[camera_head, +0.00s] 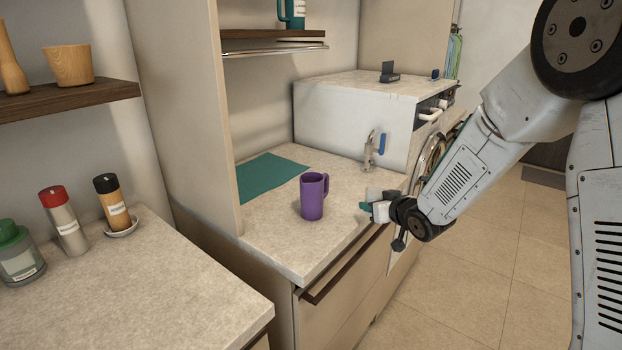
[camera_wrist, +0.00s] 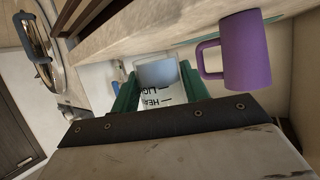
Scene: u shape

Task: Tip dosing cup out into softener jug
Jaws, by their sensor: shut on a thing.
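My gripper (camera_head: 369,207) is shut on the dosing cup (camera_wrist: 163,97), a pale cup with dark printed fill marks, seen between the green fingers in the wrist view. The cup also shows small at my gripper in the head view (camera_head: 374,194). A purple mug-shaped vessel with a side handle (camera_head: 312,197) stands upright on the counter, to the left of my gripper and apart from it. It also shows in the wrist view (camera_wrist: 246,52). What the cup holds cannot be told.
The purple vessel stands near the front edge of the stone counter (camera_head: 275,243). A teal mat (camera_head: 262,174) lies behind it. A tall panel (camera_head: 208,110) bounds the counter at left.

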